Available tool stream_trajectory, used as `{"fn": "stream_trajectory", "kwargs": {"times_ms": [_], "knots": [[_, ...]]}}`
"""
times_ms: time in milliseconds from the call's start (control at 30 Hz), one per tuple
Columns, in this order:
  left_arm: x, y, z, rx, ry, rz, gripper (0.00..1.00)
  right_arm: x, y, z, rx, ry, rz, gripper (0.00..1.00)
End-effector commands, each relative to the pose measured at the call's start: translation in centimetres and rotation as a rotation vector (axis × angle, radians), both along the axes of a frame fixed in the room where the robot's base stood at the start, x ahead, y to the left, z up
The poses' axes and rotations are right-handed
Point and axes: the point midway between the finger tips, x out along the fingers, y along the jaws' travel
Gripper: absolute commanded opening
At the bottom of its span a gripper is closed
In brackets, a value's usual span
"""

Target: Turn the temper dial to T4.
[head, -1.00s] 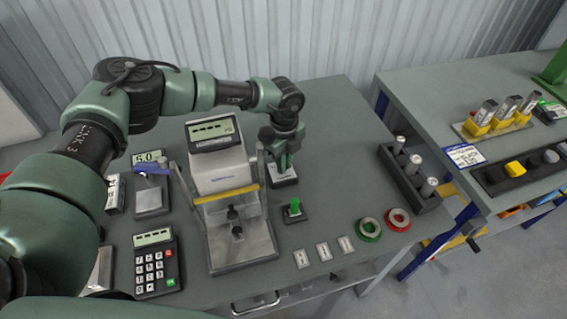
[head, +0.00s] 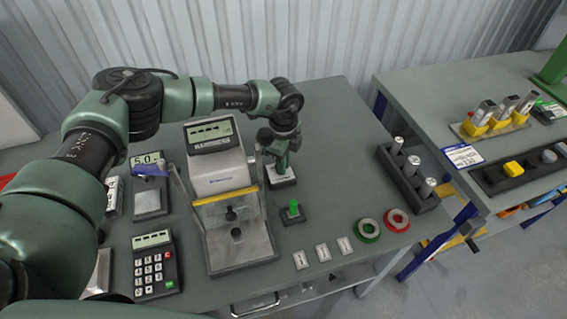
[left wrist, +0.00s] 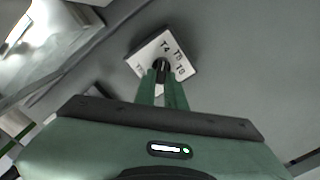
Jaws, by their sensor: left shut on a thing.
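The temper dial is a black knob (left wrist: 162,67) on a square white plate (left wrist: 188,51) with black marks. In the left wrist view T4 is at the plate's upper part, with what look like T5 and T6 to its right; a mark at the left is too small to read. The knob's pale line points up, roughly toward T4. My left gripper (left wrist: 162,76) is shut on the knob from above. In the head view the plate (head: 287,182) shows under my left gripper (head: 279,169), which hides the knob. My right gripper is not in view.
A white tester with a display (head: 218,176) stands left of the dial. A green button (head: 293,209) is in front of it. A keypad (head: 155,265) is at front left.

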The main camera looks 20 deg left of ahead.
Motion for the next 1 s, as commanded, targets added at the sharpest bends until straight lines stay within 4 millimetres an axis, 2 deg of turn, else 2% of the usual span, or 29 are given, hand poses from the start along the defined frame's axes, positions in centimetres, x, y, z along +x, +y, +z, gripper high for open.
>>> {"fn": "stream_trajectory", "kwargs": {"times_ms": [33, 100, 133, 533, 1000], "knots": [[0.2, 0.1, 0.1, 0.002, -0.004, 0.001, 0.00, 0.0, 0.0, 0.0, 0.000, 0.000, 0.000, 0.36], [0.2, 0.1, 0.1, 0.002, -0.004, 0.001, 0.25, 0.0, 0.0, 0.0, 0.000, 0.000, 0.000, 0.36], [0.2, 0.1, 0.1, 0.002, -0.004, 0.001, 0.33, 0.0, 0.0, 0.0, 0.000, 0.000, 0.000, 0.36], [0.1, 0.0, 0.6, 0.000, -0.003, -0.001, 0.33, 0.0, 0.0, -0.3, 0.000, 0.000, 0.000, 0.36], [0.2, 0.1, 7.3, 0.001, -0.004, 0.001, 0.33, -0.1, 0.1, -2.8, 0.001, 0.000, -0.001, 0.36]]}}
